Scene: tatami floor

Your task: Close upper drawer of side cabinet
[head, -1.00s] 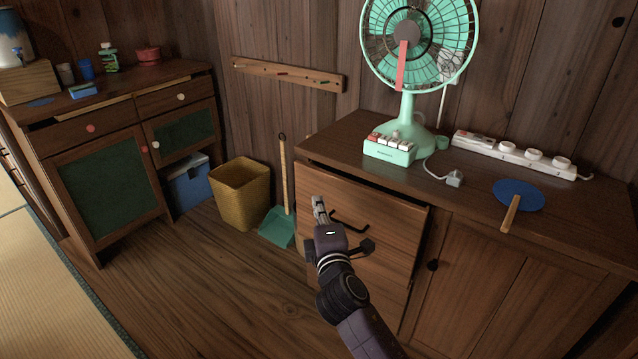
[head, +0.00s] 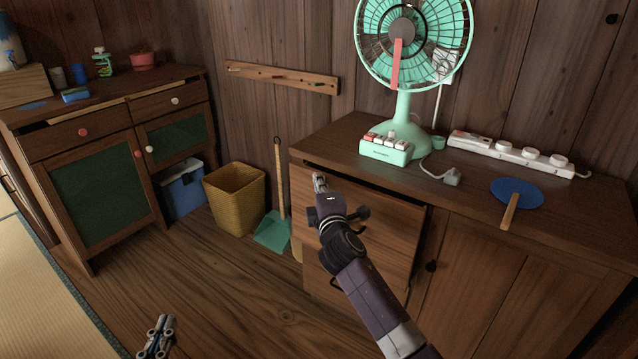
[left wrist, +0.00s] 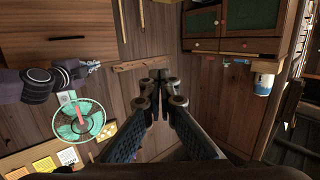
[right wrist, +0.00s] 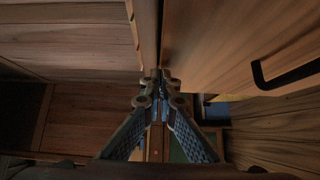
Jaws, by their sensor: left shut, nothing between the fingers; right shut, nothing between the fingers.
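The side cabinet (head: 480,262) stands at the right in the head view. Its upper drawer (head: 385,232) juts out a little, with a dark gap under the cabinet top. My right gripper (head: 320,182) is shut and empty at the upper left part of the drawer front. My right arm hides much of that front. In the right wrist view, the shut fingers (right wrist: 157,82) are beside the wooden front with its black handle (right wrist: 285,75); contact is unclear. My left gripper (head: 160,325) is shut and empty over the floor at the bottom left, away from the cabinet.
A green fan (head: 403,100), a power strip (head: 510,152) and a blue round fan (head: 520,190) are on the cabinet top. A yellow bin (head: 235,200) and a teal dustpan (head: 272,232) stand left of the cabinet. Floor in front is clear.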

